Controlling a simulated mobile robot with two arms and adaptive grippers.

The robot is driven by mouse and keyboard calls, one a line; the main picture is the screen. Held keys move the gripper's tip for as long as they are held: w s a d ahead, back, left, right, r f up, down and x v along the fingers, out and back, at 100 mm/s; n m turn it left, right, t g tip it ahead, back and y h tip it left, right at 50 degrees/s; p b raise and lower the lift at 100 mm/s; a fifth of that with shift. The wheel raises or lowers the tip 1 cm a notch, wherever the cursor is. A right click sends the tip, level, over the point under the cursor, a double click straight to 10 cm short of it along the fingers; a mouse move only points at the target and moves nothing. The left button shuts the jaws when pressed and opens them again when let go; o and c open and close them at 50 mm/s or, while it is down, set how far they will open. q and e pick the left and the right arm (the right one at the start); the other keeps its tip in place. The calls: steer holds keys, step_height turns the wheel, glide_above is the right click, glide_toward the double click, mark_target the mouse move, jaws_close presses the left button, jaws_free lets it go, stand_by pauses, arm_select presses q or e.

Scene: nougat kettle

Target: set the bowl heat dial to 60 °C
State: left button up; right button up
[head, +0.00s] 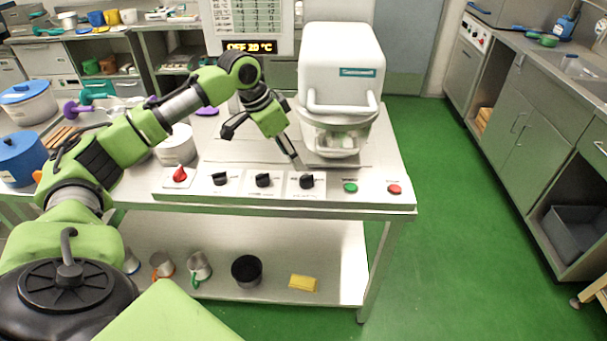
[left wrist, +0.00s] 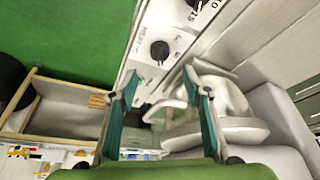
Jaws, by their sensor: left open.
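A front panel carries three black dials: left (head: 220,179), middle (head: 263,180) and right (head: 306,181). Their labels are too small to read in the head view, so I cannot tell which is the bowl heat dial. A display (head: 250,46) above reads "OFF 20 °C". My left gripper (head: 262,146) is open and empty above the panel, behind the dials, with one finger toward the right dial. In the left wrist view, its spread fingers (left wrist: 160,82) show below a black dial (left wrist: 159,50), apart from it. A second dial (left wrist: 193,3) is cut off at the top edge.
A red knob (head: 180,174) is left of the dials; green (head: 350,187) and red (head: 394,189) buttons are right. The white mixer (head: 341,70) stands behind, close to my gripper. A white tub (head: 176,146) is on the left. The green floor at right is clear.

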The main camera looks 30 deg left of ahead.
mark_target(304, 177)
arm_select(q)
steer(key=p+x, duration=0.1)
steer(key=x, duration=0.9)
steer(key=shift+c, duration=0.3)
steer(key=c, duration=1)
